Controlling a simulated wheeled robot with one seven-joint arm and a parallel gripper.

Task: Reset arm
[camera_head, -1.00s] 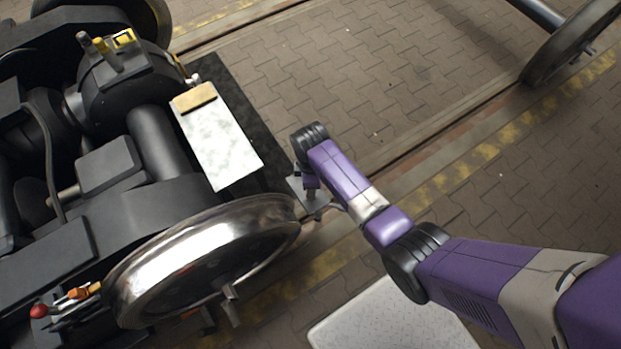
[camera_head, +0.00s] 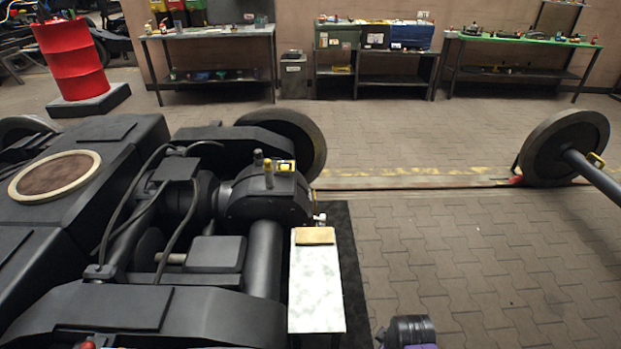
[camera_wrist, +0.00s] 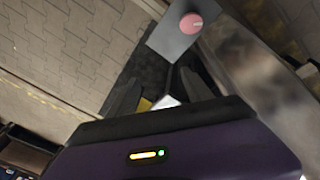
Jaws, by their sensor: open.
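My arm (camera_head: 408,330) shows only as a dark joint with a bit of purple at the bottom edge of the head view. My gripper is out of that view. In the wrist view my gripper (camera_wrist: 158,90) is open, with two dark fingers apart and nothing seen held between them. Beyond the fingers is a grey plate (camera_wrist: 172,42) with a round pink-red knob (camera_wrist: 191,23). A small pale patch and a yellow patch show near the finger bases; I cannot tell what they are.
A dark bogie (camera_head: 190,240) fills the left of the head view. A narrow white-topped stand (camera_head: 316,285) with a tan block (camera_head: 315,235) is beside it. A wheelset (camera_head: 563,150) is at right. Work tables, a red drum (camera_head: 72,60) and bins line the back. Paved floor between is open.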

